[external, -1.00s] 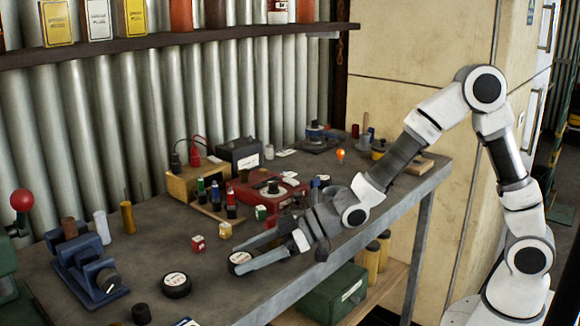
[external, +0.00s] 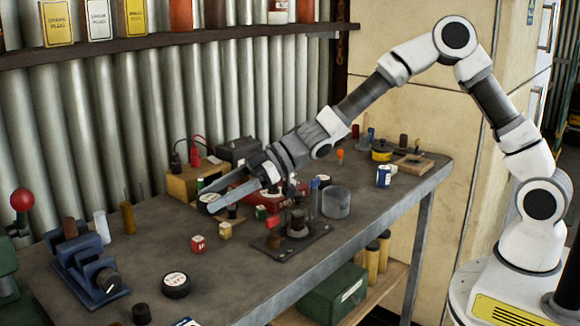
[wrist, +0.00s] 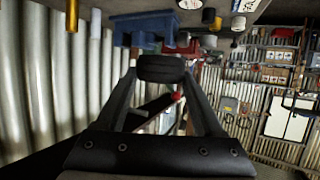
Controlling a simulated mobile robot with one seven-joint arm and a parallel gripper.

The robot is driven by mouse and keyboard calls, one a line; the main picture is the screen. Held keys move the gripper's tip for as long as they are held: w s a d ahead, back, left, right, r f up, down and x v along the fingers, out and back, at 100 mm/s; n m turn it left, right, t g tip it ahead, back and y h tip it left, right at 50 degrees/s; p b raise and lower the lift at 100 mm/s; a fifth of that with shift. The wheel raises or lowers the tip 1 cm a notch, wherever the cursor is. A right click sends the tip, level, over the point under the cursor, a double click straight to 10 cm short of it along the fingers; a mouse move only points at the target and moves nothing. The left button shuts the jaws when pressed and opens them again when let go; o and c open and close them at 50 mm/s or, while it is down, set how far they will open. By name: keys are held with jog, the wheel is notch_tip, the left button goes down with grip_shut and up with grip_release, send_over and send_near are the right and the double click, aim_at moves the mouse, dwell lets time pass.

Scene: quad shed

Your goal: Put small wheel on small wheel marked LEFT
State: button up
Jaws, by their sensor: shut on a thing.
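My gripper (external: 211,204) is shut on a small wheel (external: 208,199), a dark disc with a pale top. It is held up above the bench, between the fingertips. In the wrist view the held wheel (wrist: 160,68) is a dark disc between the fingers. A second small wheel (external: 176,285), black with a white label on top, lies flat on the bench near the front, below and left of my gripper. Its lettering is too small to read. The two wheels are apart.
A blue fixture (external: 75,268) stands left of the lying wheel, and a black cylinder (external: 141,314) in front. A dark stand (external: 290,240) is to the right.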

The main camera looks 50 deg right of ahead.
jog(key=shift+w+d+r+n+g+p, duration=0.15)
jog(key=shift+w+d+r+p, duration=0.1)
jog(key=shift+w+p, duration=0.25)
jog(key=shift+w+d+r+n+g+p, duration=0.1)
jog(key=shift+w+r+n+g+p, duration=0.1)
jog(key=shift+w+p, duration=0.3)
jog(key=shift+a+f, duration=0.1)
jog(key=shift+f, duration=0.05)
jog(key=b, duration=0.5)
send_over(182, 277)
notch_tip(182, 277, down, 7)
jog(key=shift+f, duration=0.1)
jog(key=shift+f+b, duration=0.6)
jog(key=shift+f, duration=1.25)
jog(key=shift+f, duration=0.2)
jog(key=o, duration=1.4)
